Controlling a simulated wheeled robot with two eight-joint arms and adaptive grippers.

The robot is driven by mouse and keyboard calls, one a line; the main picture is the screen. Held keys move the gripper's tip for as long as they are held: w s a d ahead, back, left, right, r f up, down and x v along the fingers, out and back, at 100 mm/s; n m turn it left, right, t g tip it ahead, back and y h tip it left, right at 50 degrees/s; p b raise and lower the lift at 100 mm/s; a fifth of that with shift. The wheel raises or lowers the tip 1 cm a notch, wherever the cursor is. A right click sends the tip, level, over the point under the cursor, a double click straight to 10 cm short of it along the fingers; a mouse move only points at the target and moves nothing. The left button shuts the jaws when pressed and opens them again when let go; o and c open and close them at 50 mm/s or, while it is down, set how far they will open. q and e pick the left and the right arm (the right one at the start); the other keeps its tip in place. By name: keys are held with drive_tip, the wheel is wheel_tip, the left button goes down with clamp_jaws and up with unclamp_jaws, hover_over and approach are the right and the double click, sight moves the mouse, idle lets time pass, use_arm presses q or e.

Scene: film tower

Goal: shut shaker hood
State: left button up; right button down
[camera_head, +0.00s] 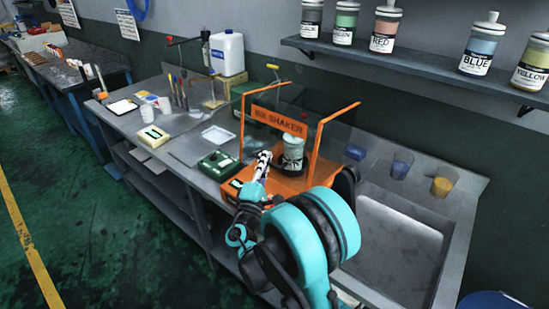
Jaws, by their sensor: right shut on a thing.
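The orange shaker (296,186) stands on the grey bench, with a labelled can (293,152) inside it. Its hood (279,120) is an orange frame with clear panels and a "BIG SHAKER" strip, standing above the can. I cannot tell exactly how far it is open. My right gripper (263,160) is at the front of the shaker, left of the can, with its fingers shut. It seems to hold part of the hood, but the contact point is too small to make out. My teal arm covers the shaker's front right. My left gripper is not in view.
A sink (396,245) lies right of the shaker, with small cups (402,164) behind it. A green device (219,164) sits close on the left. A shelf (420,72) with several paint jars hangs above. A white canister (227,53) stands behind.

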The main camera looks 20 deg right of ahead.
drive_tip(key=shift+s+a+f+t, duration=0.15)
drive_tip(key=shift+a+f+t, duration=0.2)
drive_tip(key=shift+f, duration=0.25)
drive_tip(key=c, duration=2.1)
unclamp_jaws()
drive_tip(key=shift+o, duration=1.1)
drive_tip(key=shift+s+a+r, duration=0.1)
drive_tip(key=shift+a, duration=0.05)
